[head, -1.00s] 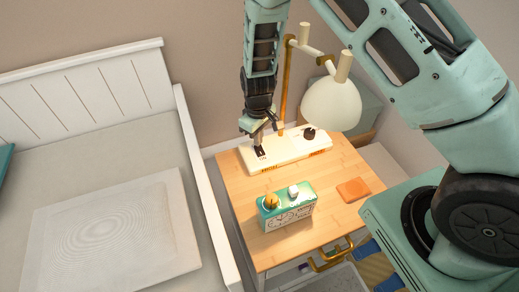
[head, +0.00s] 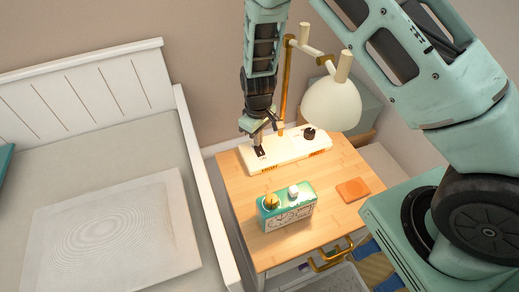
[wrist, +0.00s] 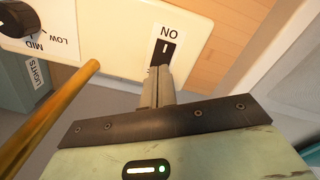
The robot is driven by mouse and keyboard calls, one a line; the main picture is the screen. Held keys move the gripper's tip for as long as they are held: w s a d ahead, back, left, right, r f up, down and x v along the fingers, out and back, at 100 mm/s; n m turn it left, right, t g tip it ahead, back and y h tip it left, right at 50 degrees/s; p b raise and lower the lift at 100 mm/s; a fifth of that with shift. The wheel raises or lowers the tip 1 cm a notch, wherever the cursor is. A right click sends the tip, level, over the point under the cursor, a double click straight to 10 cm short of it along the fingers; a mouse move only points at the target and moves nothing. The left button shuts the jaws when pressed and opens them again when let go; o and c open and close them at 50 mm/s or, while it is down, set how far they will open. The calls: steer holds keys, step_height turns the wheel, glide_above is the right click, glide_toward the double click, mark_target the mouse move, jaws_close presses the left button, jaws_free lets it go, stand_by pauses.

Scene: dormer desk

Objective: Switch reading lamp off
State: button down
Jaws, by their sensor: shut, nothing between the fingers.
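The reading lamp has a long cream base (head: 285,153) at the back of the wooden nightstand, a brass post (head: 284,95) and a white shade (head: 331,104). A black rocker switch (wrist: 165,50) is set in the base, beside an upside-down "ON" label. My gripper (head: 258,147) is over the left end of the base. In the wrist view its shut, empty fingertips (wrist: 160,74) are at the switch's near end and hide part of it. I cannot tell whether they touch it, or whether the lamp is lit.
A black knob (head: 309,133) marked LOW and MID is on the base's right end. A teal radio-like box (head: 287,211) and an orange pad (head: 353,190) lie on the nightstand (head: 240,200). A grey-green box (head: 365,104) stands behind the lamp. A bed (head: 110,215) is on the left.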

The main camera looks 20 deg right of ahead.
steer(key=shift+f+b, duration=0.6)
steer(key=shift+f, duration=0.35)
stand_by(0.4)
steer(key=shift+r, duration=0.1)
steer(key=shift+r+p, duration=2.9)
steer(key=shift+r, duration=0.6)
